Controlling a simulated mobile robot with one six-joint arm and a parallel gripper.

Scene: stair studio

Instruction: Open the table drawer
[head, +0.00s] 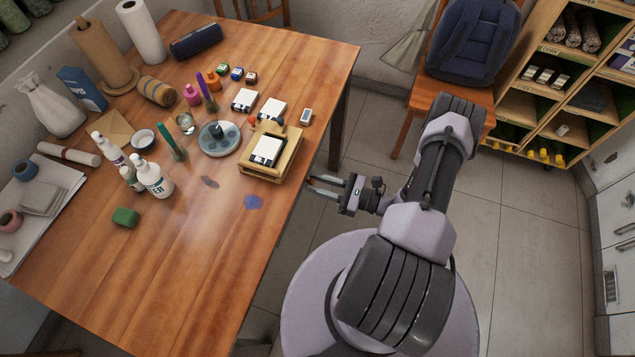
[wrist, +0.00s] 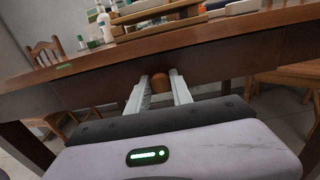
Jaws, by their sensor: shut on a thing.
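The wooden table (head: 215,285) fills the left of the head view. In the wrist view the dark brown drawer front (wrist: 220,62) lies under the tabletop edge, with a round orange-brown knob (wrist: 159,79) on it. My gripper (head: 314,185) is at the table's right edge in the head view. In the wrist view its two pale fingers (wrist: 161,80) stand on either side of the knob and are shut on it. The drawer front is hidden under the tabletop in the head view. I see no clear gap around it in the wrist view.
A wooden tray (head: 285,165) with a white card sits on the tabletop near the gripper. Bottles (head: 155,180), paint pots and paper rolls stand farther left. A chair with a blue backpack (head: 470,42) and a shelf (head: 560,90) are at the right. Tiled floor (head: 535,255) is free.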

